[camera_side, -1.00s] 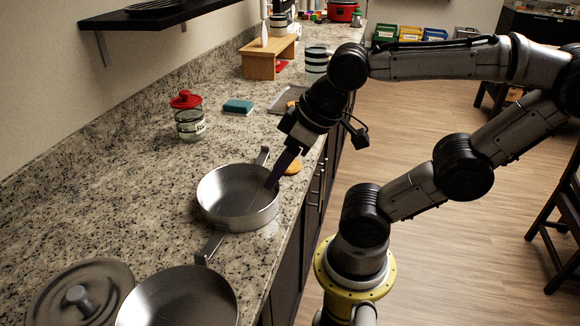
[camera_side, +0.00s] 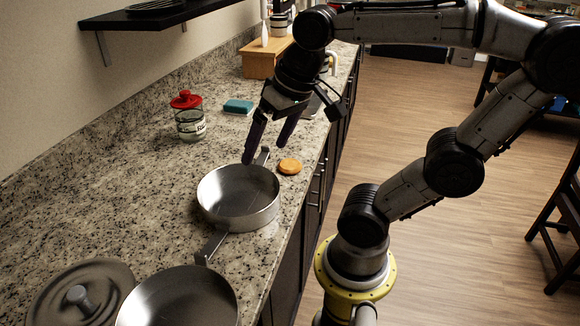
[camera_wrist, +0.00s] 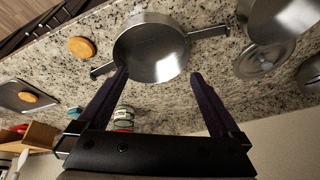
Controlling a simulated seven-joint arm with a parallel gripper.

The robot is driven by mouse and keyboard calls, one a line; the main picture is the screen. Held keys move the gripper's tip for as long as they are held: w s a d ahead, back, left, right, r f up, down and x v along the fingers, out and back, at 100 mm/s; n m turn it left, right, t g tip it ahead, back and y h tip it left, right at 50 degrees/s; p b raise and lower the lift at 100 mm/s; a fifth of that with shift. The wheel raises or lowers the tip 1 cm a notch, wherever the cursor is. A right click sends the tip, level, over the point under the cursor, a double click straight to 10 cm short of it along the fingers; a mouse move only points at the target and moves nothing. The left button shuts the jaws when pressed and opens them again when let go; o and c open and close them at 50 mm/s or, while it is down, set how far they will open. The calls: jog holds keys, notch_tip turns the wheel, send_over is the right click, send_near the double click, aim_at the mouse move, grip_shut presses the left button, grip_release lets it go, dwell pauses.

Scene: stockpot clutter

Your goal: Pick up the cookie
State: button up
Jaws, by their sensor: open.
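My gripper (camera_side: 265,152) is open and empty, pointing down above the far side of the pan, to the left of the first cookie. In the wrist view the fingers (camera_wrist: 159,74) straddle the pan's near rim, with the cookie outside them.
A steel pan (camera_side: 212,213) stands beside the first cookie. A second pan (camera_side: 180,300) and a lid (camera_side: 50,300) lie nearer. A red-lidded jar (camera_side: 190,125), blue sponge (camera_side: 238,106) and wooden stand (camera_side: 258,64) are behind. The counter left of the pan is clear.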

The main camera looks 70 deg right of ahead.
jog(key=w+d+m+g, duration=0.2)
jog(key=w+d+m, duration=0.1)
jog(key=d+m, duration=0.15)
jog(key=m+g, duration=0.2)
jog(key=m, duration=0.5)
send_over(290, 163)
notch_tip(290, 163, down, 4)
jog(key=shift+n, duration=0.35)
notch_tip(290, 163, down, 14)
jog(key=shift+r, duration=0.25)
jog(key=c, duration=1.2)
